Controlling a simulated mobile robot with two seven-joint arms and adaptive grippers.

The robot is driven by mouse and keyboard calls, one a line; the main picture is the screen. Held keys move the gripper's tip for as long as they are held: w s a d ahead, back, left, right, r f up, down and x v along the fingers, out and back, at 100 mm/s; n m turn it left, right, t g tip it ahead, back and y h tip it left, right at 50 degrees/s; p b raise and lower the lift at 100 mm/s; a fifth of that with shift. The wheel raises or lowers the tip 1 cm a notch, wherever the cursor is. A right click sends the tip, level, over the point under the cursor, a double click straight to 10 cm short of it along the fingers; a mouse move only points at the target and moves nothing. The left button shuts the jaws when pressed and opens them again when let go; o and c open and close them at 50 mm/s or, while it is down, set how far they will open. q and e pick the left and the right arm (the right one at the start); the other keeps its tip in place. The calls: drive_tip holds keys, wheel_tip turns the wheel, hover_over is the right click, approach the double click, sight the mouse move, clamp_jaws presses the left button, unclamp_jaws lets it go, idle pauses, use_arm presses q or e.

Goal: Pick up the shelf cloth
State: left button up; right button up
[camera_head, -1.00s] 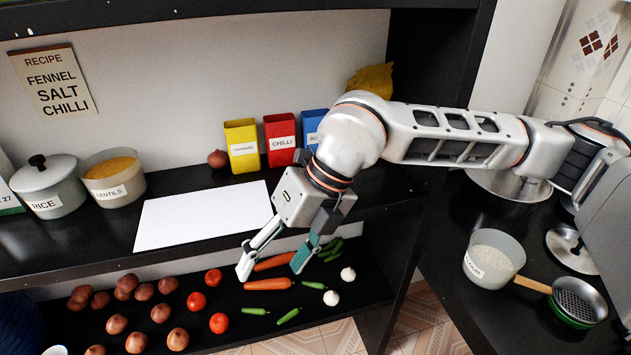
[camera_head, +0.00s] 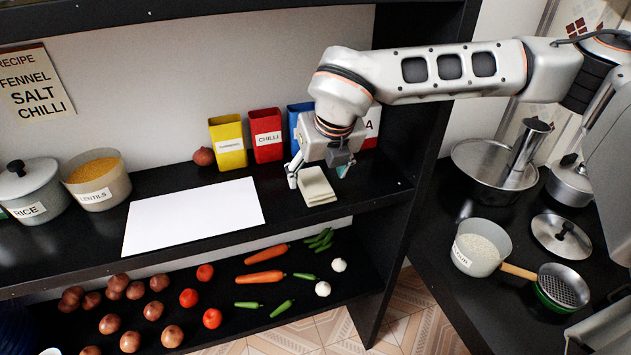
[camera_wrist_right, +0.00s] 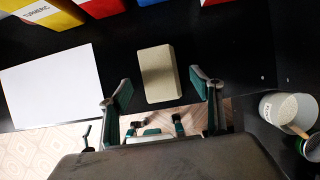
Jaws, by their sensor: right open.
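The shelf cloth (camera_head: 316,187) is a folded, cream-coloured block lying flat on the black shelf, right of the white sheet. It also shows in the right wrist view (camera_wrist_right: 159,74), where it lies ahead of the fingers and between their lines. My right gripper (camera_head: 318,174) is open and points down just above the cloth, one finger at each side of it. In the right wrist view the right gripper (camera_wrist_right: 163,98) is empty, its green-padded fingers apart. Whether the fingertips touch the cloth cannot be told.
The yellow turmeric box (camera_head: 228,141), red chilli box (camera_head: 266,135) and blue box (camera_head: 297,122) stand behind the cloth. The white sheet (camera_head: 193,214) lies to its left. Carrots and other vegetables are on the lower shelf. A flour pot (camera_head: 479,247) stands on the right counter.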

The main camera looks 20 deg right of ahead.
sight(316, 185)
drive_tip(key=shift+x, duration=1.25)
drive_tip(key=shift+f+b, duration=0.2)
drive_tip(key=shift+b, duration=0.45)
drive_tip(key=shift+c, duration=0.5)
drive_tip(key=c, duration=1.2)
drive_tip(key=shift+r, duration=0.1)
